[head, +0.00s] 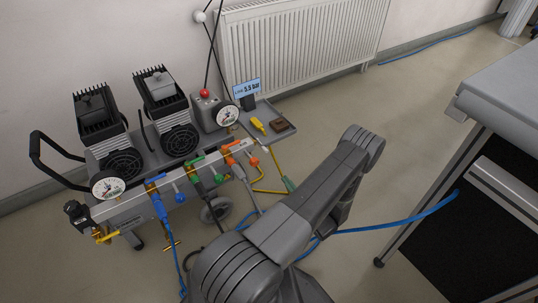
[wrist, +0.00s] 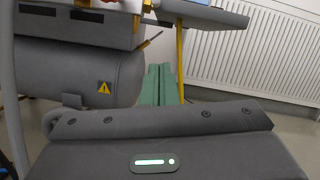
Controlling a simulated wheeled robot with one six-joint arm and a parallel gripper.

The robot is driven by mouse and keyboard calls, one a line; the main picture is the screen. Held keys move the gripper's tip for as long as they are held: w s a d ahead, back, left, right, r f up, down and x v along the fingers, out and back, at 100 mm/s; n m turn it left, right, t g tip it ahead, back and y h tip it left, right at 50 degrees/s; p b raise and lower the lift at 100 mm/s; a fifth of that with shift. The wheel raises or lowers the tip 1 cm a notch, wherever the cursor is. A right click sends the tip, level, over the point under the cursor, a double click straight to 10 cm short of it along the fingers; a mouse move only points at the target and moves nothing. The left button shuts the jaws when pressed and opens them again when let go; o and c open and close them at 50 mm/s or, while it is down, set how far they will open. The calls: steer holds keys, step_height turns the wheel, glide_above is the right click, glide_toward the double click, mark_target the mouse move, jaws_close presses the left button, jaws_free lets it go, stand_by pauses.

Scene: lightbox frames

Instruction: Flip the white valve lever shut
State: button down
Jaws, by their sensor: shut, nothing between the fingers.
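The compressor's manifold bar (head: 130,204) carries blue, green and orange valve fittings in the head view. A small white piece (head: 265,149) at its right end may be the white valve lever; it is too small to tell its position. My gripper (head: 289,184) has green fingers and is below and to the right of that end, apart from it. In the wrist view the green fingers (wrist: 159,68) are together and empty. A white part (wrist: 122,5) is cut off at the top edge there, above the fingers; I cannot tell if it is the lever.
A grey tank (wrist: 80,72) is left of the fingers in the wrist view. A tray (head: 278,132) with a yellow tool juts out near the manifold's right end. A blue hose (head: 400,221) crosses the floor. A bench (head: 505,95) stands at the right.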

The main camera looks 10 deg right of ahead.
steer(key=w+a+r+b, duration=0.1)
steer(key=w+a+r, duration=0.4)
steer(key=w, duration=0.3)
steer(key=shift+w+r+b, duration=0.2)
steer(key=shift+r+b, duration=0.1)
steer(key=shift+r, duration=0.4)
steer(key=shift+d, duration=0.1)
steer(key=shift+r+g, duration=0.25)
steer(key=shift+g, duration=0.15)
